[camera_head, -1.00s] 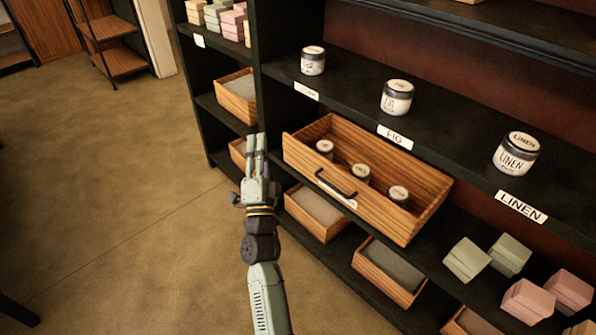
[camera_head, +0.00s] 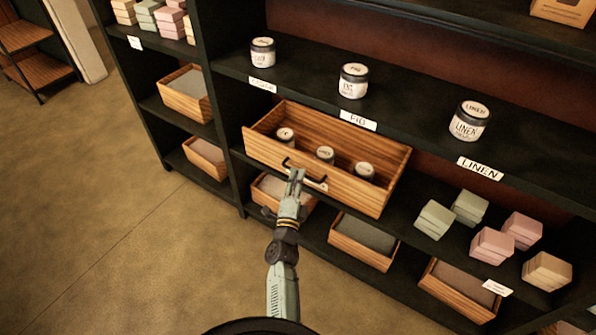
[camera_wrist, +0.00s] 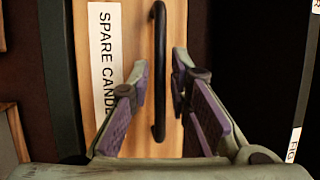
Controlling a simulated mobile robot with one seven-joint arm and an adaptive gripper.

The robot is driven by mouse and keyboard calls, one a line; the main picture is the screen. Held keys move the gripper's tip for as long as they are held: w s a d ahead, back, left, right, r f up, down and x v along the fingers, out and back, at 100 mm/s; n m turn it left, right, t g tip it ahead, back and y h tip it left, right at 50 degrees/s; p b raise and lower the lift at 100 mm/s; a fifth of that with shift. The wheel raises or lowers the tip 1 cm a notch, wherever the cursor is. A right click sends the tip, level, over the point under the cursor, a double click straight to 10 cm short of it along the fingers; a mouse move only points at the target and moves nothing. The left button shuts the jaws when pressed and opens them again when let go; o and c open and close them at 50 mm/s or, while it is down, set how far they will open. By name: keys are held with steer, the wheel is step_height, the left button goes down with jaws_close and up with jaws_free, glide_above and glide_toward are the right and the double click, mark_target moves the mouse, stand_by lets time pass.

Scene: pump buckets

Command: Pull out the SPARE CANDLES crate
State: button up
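The SPARE CANDLES crate (camera_head: 350,190) is a wooden box on the shelf below the FIG label, with its front sticking out past the shelf edge. Three jars (camera_head: 325,154) stand in it. Its dark bar handle (camera_wrist: 158,70) and white label (camera_wrist: 104,70), partly cut off, show in the wrist view. My gripper (camera_head: 296,172) is at the crate's front by the handle. In the wrist view, my gripper (camera_wrist: 160,72) is open, with a purple-padded finger on each side of the handle. Gaps show between fingers and handle; I cannot tell whether the tips touch the front.
Labelled candle jars (camera_head: 353,81) stand on the shelf above. Lower wooden bins (camera_head: 364,242) sit below the crate, and wrapped blocks (camera_head: 470,207) lie to its right. Open floor (camera_head: 150,250) lies in front of the shelves on the left.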

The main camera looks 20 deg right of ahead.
steer(key=shift+x, duration=1.25)
steer(key=shift+c, duration=0.5)
jaws_close()
